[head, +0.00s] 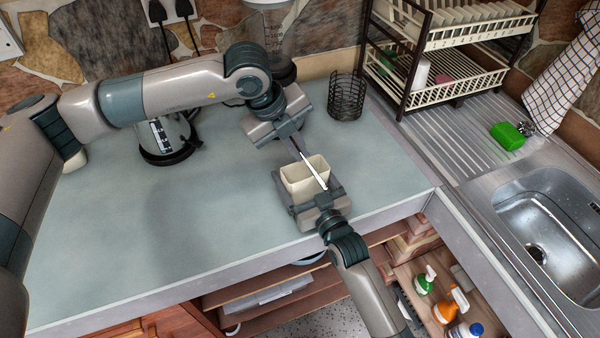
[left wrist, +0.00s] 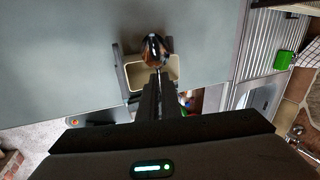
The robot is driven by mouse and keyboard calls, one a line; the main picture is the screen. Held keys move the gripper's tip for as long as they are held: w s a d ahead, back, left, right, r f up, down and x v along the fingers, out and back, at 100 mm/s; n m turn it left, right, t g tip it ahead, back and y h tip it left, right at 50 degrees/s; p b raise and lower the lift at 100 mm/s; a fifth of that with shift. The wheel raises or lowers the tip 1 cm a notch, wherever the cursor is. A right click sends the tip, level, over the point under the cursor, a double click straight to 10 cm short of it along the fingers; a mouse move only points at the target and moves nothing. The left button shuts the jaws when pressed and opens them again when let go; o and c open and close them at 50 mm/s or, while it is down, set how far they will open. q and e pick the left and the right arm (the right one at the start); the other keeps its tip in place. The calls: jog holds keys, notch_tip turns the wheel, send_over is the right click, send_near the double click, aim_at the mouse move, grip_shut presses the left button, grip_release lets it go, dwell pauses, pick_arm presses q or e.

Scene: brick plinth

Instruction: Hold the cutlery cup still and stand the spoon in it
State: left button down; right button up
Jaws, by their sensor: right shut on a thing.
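The cream, roughly rectangular cutlery cup (head: 292,184) stands on the worktop near its front edge. My right gripper (head: 309,196) is shut on the cup, one finger along each side. The cup's open top also shows in the left wrist view (left wrist: 172,70). My left gripper (head: 296,137) is shut on the silver spoon (head: 313,170) behind and above the cup. The spoon slants across the cup's opening toward the front right. Its shiny bowl (left wrist: 155,50) shows over the cup's rim in the left wrist view. I cannot tell whether any part of it is inside.
A dark wire basket (head: 347,97) stands behind the cup to the right. A dish rack (head: 440,65), a green sponge (head: 507,136) and a steel sink (head: 555,225) are at the right. A kettle-like appliance (head: 172,138) stands beneath my left arm. The worktop (head: 150,240) is clear at front left.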

pick_arm(q)
jog(key=c, duration=1.9)
grip_release()
jog(key=shift+r, duration=0.1)
jog(key=v, duration=1.1)
jog(key=shift+a+r, duration=0.15)
jog(key=shift+r, duration=0.2)
